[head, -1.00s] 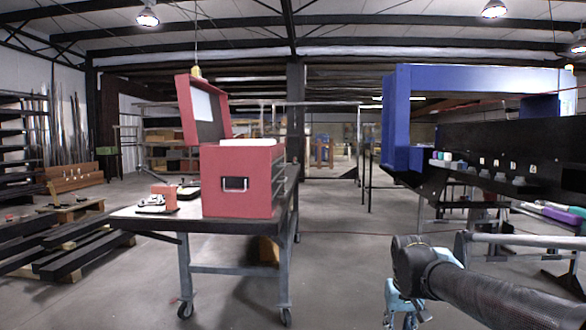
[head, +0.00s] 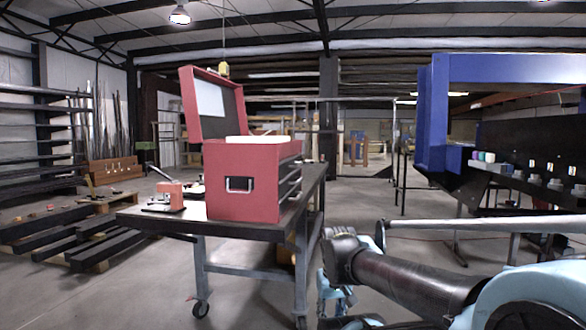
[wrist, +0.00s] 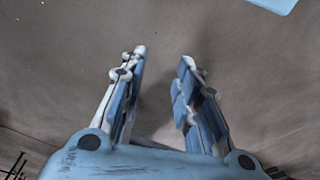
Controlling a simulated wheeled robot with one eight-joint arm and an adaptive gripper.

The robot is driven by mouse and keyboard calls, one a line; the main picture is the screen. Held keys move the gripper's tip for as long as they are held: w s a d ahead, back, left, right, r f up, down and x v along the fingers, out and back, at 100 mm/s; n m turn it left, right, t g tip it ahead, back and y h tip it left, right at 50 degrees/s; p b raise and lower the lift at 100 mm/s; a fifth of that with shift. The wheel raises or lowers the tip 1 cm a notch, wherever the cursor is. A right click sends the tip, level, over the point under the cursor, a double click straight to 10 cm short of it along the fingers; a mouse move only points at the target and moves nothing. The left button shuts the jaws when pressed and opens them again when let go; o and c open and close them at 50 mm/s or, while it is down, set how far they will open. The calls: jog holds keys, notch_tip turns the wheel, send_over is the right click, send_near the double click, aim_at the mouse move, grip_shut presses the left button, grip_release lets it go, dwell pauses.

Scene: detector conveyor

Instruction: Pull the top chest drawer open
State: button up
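The red tool chest (head: 242,181) stands on the dark-topped wheeled table (head: 277,221) left of centre in the head view. Its lid (head: 212,103) is raised. A black side handle (head: 239,184) faces me; the drawer fronts (head: 290,179) are on the right side and show only edge-on, so I cannot tell which is the top drawer or how far any stands out. My gripper (wrist: 163,75) is open and empty in the wrist view, with bare grey floor beyond its fingers. In the head view it hangs low, right of the table and apart from the chest, partly hidden.
A small red device (head: 168,196) stands on the table left of the chest. A blue-framed conveyor machine (head: 433,120) is at the right, with a metal rail (head: 480,225) in front. Dark beams on pallets (head: 85,240) lie at the left.

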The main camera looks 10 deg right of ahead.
jog(key=w+a+r+m+t+y, duration=0.15)
jog(key=w+r+y, duration=0.25)
jog(key=w+r, duration=0.7)
jog(key=w+a+r+m+t+y, duration=0.1)
jog(key=w+a+r+m+y, duration=0.15)
jog(key=w+r, duration=0.75)
jog(key=w+d+r+m+t+y, duration=0.2)
jog(key=w+d+r+t+y, duration=0.1)
jog(key=w+d+r, duration=0.75)
jog(key=w+d+r+m+t+y, duration=0.1)
jog(key=w+d+r+t+y, duration=0.2)
jog(key=w+d+r, duration=0.7)
jog(key=f+x, duration=0.2)
jog(key=x, duration=2)
jog(key=shift+s+f, duration=0.2)
jog(key=shift+f, duration=0.2)
jog(key=shift+d+h, duration=0.15)
jog(key=shift+h, duration=0.1)
grip_shut()
